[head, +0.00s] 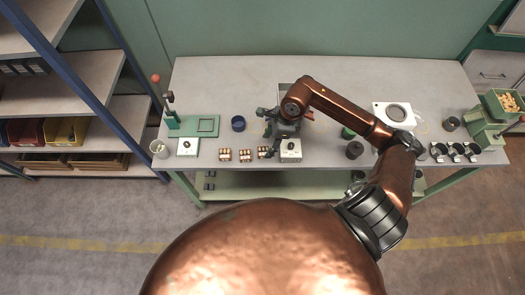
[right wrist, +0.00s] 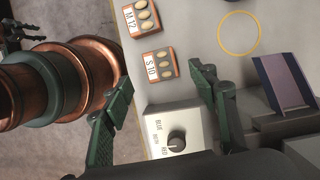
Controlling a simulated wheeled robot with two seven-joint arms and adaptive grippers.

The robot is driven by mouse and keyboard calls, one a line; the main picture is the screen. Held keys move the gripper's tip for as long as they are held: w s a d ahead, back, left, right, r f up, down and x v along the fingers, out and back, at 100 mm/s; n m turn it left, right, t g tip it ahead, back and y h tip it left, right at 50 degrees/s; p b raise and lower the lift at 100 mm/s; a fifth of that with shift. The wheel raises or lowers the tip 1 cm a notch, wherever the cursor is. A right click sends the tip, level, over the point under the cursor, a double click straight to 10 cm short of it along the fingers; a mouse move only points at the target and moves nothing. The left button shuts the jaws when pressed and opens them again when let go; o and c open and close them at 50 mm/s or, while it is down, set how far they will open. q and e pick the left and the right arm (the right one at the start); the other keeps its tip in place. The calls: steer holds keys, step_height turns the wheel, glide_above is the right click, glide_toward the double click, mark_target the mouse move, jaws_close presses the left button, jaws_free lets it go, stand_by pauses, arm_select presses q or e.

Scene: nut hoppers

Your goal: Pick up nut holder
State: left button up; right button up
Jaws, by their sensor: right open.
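Three small orange nut holders with light nuts stand in a row near the table's front edge: a left one (head: 224,154), a middle one (head: 245,155) and a right one (head: 264,152). In the right wrist view I see two of them, one labelled S 10 (right wrist: 160,66) and one labelled M 12 (right wrist: 142,17). My right gripper (head: 268,122) hangs over the table behind the right holder. Its green fingers (right wrist: 162,82) are spread wide and hold nothing; the S 10 holder shows between and beyond them.
A white box with a black knob (head: 290,150) stands right of the holders. A blue cup (head: 238,123) and a green fixture (head: 200,126) are to the left. A purple-sided bin (right wrist: 284,82) and a yellow ring (right wrist: 240,33) show in the wrist view.

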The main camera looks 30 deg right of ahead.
mark_target(264, 151)
steer(key=x, duration=0.5)
steer(key=shift+f, duration=0.1)
steer(key=shift+c, duration=0.2)
steer(key=c, duration=1.2)
steer(key=shift+c, duration=0.2)
